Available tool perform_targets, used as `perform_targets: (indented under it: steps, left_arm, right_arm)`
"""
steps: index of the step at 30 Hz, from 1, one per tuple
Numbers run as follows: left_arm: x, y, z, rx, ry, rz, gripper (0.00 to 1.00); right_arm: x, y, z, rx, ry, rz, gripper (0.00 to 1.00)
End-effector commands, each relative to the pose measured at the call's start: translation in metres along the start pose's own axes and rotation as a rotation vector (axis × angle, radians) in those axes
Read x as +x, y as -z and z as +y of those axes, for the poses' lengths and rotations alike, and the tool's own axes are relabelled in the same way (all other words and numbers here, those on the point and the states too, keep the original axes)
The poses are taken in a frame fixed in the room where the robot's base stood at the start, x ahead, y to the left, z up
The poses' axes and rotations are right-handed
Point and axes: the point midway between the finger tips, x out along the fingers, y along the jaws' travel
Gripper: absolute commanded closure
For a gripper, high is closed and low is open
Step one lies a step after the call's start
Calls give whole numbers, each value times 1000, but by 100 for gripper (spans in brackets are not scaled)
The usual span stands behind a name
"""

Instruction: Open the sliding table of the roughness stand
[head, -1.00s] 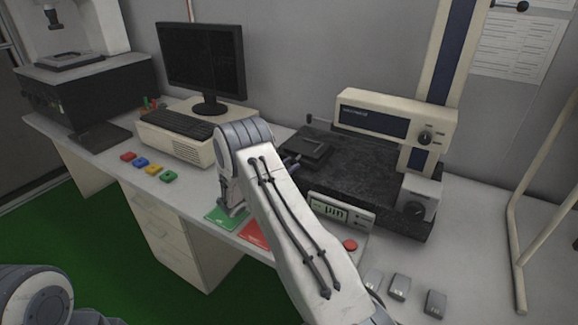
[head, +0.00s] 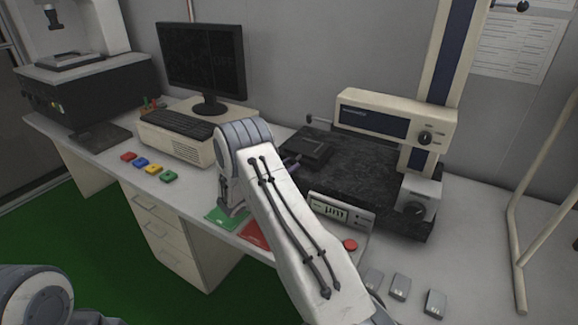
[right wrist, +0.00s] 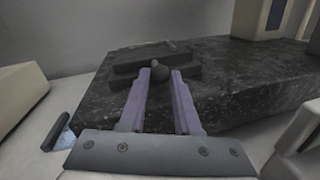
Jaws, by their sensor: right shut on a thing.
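The roughness stand has a dark granite base (head: 365,180). The dark sliding table (head: 307,151) lies on its left part. In the right wrist view the sliding table (right wrist: 140,62) lies ahead, with a round dark knob (right wrist: 160,73) on its near side. My right gripper (right wrist: 160,79) has its two purple fingers on either side of the knob and is shut on it. In the head view my right gripper (head: 293,161) is mostly hidden behind my own arm, with only a little showing at the table's near edge. My left gripper is out of view.
A beige measuring unit (head: 394,122) sits on the stand's column. A small display box (head: 340,211) with a red button stands in front of the base. Green and red cards (head: 226,216), a monitor (head: 202,62), a keyboard (head: 181,122) and several coloured blocks (head: 150,167) are to the left.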

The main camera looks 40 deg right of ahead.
Motion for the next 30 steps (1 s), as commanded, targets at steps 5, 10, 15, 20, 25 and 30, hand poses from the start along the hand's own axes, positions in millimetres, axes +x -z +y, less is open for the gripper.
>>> perform_targets:
  steps: [5, 10, 15, 20, 25, 30]
  left_arm:
    - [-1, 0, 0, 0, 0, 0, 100]
    - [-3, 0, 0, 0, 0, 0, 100]
    - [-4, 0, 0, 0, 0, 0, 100]
    - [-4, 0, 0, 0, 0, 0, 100]
    - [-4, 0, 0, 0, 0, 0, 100]
    - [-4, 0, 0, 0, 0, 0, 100]
  right_arm:
    - [-8, -1, 2, 1, -10, 1, 100]
    - [-45, -2, -3, 1, -14, 3, 100]
    - [-81, -3, -10, 2, -14, 3, 100]
    - [-95, -4, -14, 3, -12, 2, 100]
    - [-95, -4, -14, 4, -11, 2, 100]
    - [-95, -4, -14, 4, -11, 1, 45]
